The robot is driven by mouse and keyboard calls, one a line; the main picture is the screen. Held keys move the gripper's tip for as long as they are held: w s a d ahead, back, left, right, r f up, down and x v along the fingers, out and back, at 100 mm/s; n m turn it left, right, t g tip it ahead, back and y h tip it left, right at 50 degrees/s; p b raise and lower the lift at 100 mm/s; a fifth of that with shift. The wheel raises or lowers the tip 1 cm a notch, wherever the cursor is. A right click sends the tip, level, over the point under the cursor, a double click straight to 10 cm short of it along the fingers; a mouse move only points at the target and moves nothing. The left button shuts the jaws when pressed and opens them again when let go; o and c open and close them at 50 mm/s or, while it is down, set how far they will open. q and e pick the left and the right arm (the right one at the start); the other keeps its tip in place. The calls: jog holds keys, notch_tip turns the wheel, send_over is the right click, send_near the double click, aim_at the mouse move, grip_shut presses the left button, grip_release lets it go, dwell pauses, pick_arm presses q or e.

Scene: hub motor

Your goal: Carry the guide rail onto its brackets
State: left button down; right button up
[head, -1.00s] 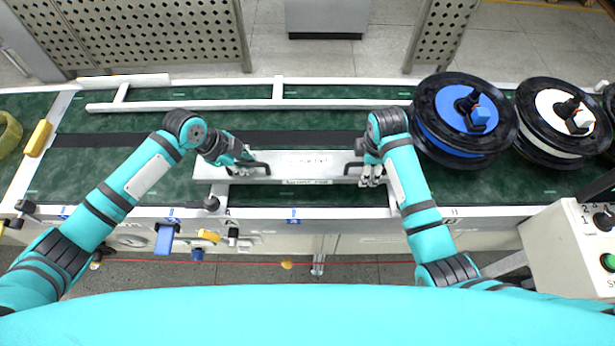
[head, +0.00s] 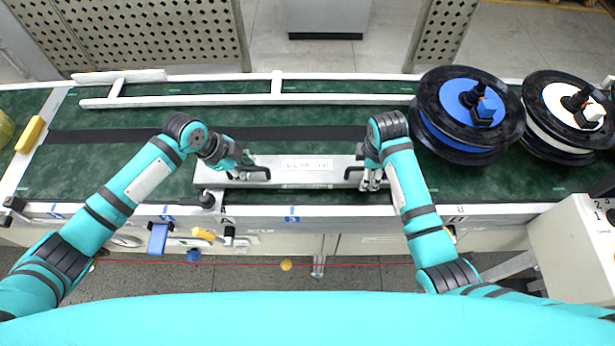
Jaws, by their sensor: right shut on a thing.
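The guide rail (head: 307,165) is a long silver bar with a black handle near each end and a label on its upper face. It lies crosswise over the near side of the green conveyor belt. My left gripper (head: 243,172) is at the left handle and appears shut on it; its fingertips are partly hidden. My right gripper (head: 368,177) is shut on the right handle. Marks A and B show on the near conveyor frame (head: 345,211), to the left and right. The brackets are not clear, and I cannot tell whether the rail touches anything beneath it.
A blue-centred reel (head: 445,130) and a white-centred reel (head: 537,115) stand right of the rail. A far side rail (head: 200,101) runs along the belt's back. A control box (head: 565,245) is at the lower right. The belt left of the rail is mostly clear.

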pick_arm(q)
jog(key=c, duration=2)
grip_release()
jog(key=shift+a+f, duration=0.15)
jog(key=shift+f, duration=0.3)
pick_arm(e)
jog(key=o, duration=1.2)
jog(key=shift+w+d+f, duration=0.1)
jog(key=shift+d+f, duration=0.1)
jog(key=shift+f, duration=0.15)
pick_arm(q)
jog(key=shift+o, duration=1.4)
jog(key=shift+r, duration=0.15)
pick_arm(e)
jog(key=shift+o, duration=1.2)
jog(key=shift+r, duration=0.15)
pick_arm(q)
jog(key=shift+o, duration=1.2)
jog(key=shift+s+r, duration=0.1)
pick_arm(e)
jog(key=shift+o, duration=0.8)
jog(key=shift+a, duration=0.1)
